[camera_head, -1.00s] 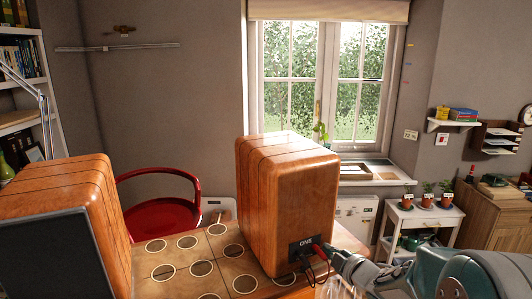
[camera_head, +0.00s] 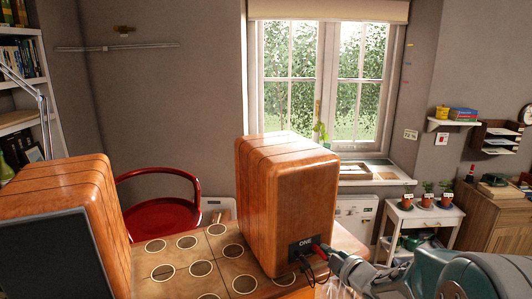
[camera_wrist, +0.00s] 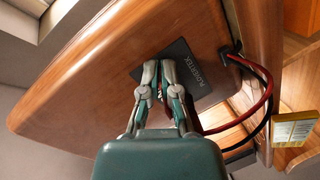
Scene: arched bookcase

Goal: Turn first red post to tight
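The wooden speaker labelled ONE (camera_head: 290,190) stands on the table with a black terminal plate (camera_head: 304,247) low on its back. The red post (camera_head: 317,249) is at the right of the plate, with a dark one beside it. My gripper (camera_head: 329,253) reaches it from the right. In the wrist view, my gripper (camera_wrist: 159,68) has both fingertips close together against the plate (camera_wrist: 205,73), with a bit of red between them. It looks shut on the red post, most of which the fingers hide.
Red and black cables (camera_wrist: 267,88) loop beside the plate and hang close to my gripper. A second speaker (camera_head: 70,195) stands at the left. A red chair (camera_head: 160,213) is behind.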

